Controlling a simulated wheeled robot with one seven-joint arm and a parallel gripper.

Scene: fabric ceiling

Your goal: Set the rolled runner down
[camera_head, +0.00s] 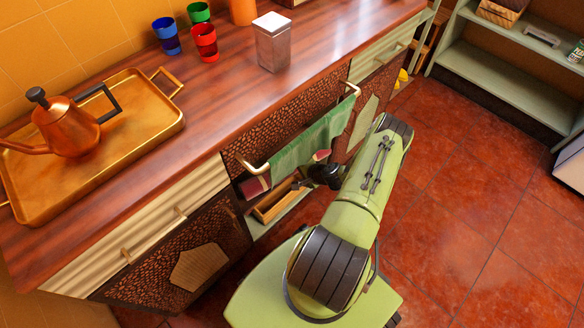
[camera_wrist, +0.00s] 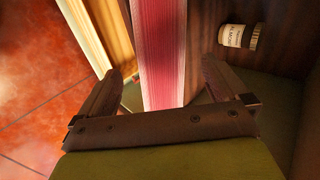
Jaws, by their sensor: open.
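The rolled runner is a pink-red striped length in the wrist view (camera_wrist: 162,45), running from the top edge down between my fingers. In the head view, red patches that look like its ends show at the green towel's left (camera_head: 254,187) and right (camera_head: 320,156); the towel hides the middle. My gripper (camera_wrist: 168,68) is open, with one finger on each side of the runner. Whether the fingers touch it is not clear. In the head view my gripper (camera_head: 318,176) is a dark shape at the cabinet opening, mostly hidden by my arm.
A green towel (camera_head: 312,135) hangs on a rail in front of the opening. A wooden box (camera_head: 275,205) sits low in it. A labelled jar (camera_wrist: 240,37) lies right of the runner. The counter (camera_head: 220,90) holds a tray (camera_head: 150,120), cups and a canister (camera_head: 272,45). Red floor is open at right.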

